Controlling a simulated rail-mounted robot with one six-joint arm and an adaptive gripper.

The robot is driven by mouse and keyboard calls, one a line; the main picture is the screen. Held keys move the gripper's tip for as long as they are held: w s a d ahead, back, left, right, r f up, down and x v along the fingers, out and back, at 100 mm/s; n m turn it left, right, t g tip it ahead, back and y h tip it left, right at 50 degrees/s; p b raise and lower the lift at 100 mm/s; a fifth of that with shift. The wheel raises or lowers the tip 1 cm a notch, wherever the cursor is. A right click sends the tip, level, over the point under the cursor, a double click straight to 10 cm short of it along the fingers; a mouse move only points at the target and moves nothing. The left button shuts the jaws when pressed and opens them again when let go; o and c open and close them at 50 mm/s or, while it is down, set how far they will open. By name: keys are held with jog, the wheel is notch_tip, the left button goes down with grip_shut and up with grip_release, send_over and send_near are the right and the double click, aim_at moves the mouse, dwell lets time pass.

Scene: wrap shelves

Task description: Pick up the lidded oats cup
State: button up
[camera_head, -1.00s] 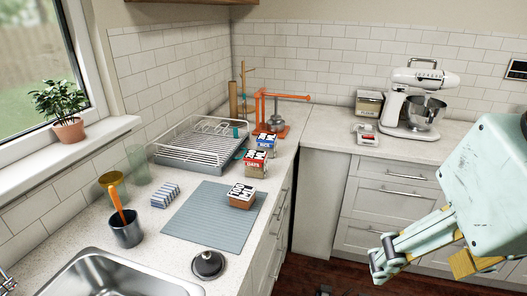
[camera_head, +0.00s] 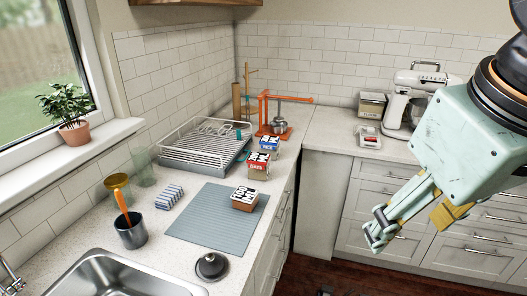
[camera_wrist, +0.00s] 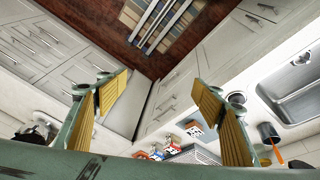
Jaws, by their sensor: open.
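A small carton with a red lower half and a label that seems to read OATS (camera_head: 259,166) stands on the counter beside the dish rack; no separate lid or cup shape is clear on it. It seems to show small in the wrist view (camera_wrist: 171,143). A similar blue carton (camera_head: 268,146) stands just behind it. A brown carton with a white, black-lettered top (camera_head: 245,199) sits on the grey mat. My gripper (camera_head: 375,238) hangs at the right, over the floor in front of the drawers, well away from the cartons. Its padded fingers are spread and empty in the wrist view (camera_wrist: 160,92).
The ribbed mat (camera_head: 205,232), a dark round lid-like piece (camera_head: 211,266), a tumbler with an orange utensil (camera_head: 131,235) and the sink (camera_head: 100,268) lie nearer. The mat is mostly clear.

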jog(key=w+a+r+n+p, duration=0.15)
jog(key=w+n, duration=0.25)
jog(key=w, duration=0.4)
jog(key=w+a+r+n+p, duration=0.1)
jog(key=w+r+n+p, duration=0.2)
jog(key=w, duration=0.5)
jog(key=n+p, duration=1.4)
jog(key=n, duration=1)
send_over(259, 159)
jog(key=s+a, duration=0.1)
jog(key=s, duration=0.3)
notch_tip(259, 159, down, 17)
jog(key=shift+t+h, duration=0.3)
jog(key=shift+b+x, duration=0.5)
jog(key=shift+x, duration=3.6)
jog(key=shift+f, duration=0.1)
jog(key=shift+f, duration=0.15)
